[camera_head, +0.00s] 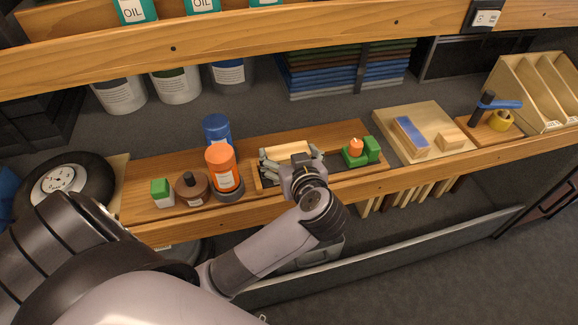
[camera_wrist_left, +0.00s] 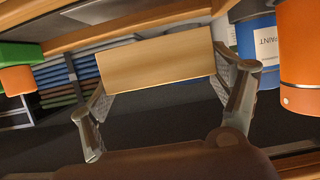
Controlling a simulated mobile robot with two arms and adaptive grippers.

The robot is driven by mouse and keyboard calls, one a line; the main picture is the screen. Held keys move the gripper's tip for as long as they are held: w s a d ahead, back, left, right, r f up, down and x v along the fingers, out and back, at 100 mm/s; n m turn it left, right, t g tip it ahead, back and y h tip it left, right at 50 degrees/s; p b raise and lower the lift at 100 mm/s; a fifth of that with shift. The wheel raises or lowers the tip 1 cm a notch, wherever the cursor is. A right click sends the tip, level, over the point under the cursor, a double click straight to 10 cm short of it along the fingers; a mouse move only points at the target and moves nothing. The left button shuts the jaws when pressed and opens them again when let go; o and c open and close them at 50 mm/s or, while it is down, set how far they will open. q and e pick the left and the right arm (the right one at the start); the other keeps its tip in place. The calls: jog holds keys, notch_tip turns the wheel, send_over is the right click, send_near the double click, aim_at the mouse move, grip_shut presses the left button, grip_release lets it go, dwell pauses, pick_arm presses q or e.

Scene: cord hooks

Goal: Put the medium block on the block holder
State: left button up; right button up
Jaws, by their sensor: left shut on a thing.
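My left gripper (camera_head: 291,163) is shut on a plain light-wood block (camera_head: 287,151), its fingers at the block's two ends. In the left wrist view the block (camera_wrist_left: 155,58) spans the gap between the fingers. In the head view, the gripper and block are over a shallow wooden tray with a dark inside (camera_head: 340,166); whether the block touches it is unclear. To the right, a pale wooden board (camera_head: 389,118) carries a blue-topped block (camera_head: 411,135) and a smaller plain block (camera_head: 451,140). I cannot tell which of these is the block holder. My right gripper is not in view.
Left of the gripper stand an orange container (camera_head: 223,171), a blue can (camera_head: 216,130) and a brown round item (camera_head: 191,188). Green pieces with an orange top (camera_head: 356,150) sit close on the right. An upper wooden shelf (camera_head: 240,48) runs above the work shelf.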

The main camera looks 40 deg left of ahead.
pick_arm(q)
jog(key=shift+f, duration=1.8)
jog(key=o, duration=0.9)
jog(key=shift+f, duration=0.15)
jog(key=shift+b, duration=0.3)
jog(key=p+v, duration=0.1)
jog(key=v, duration=1.1)
jog(key=shift+r, duration=0.2)
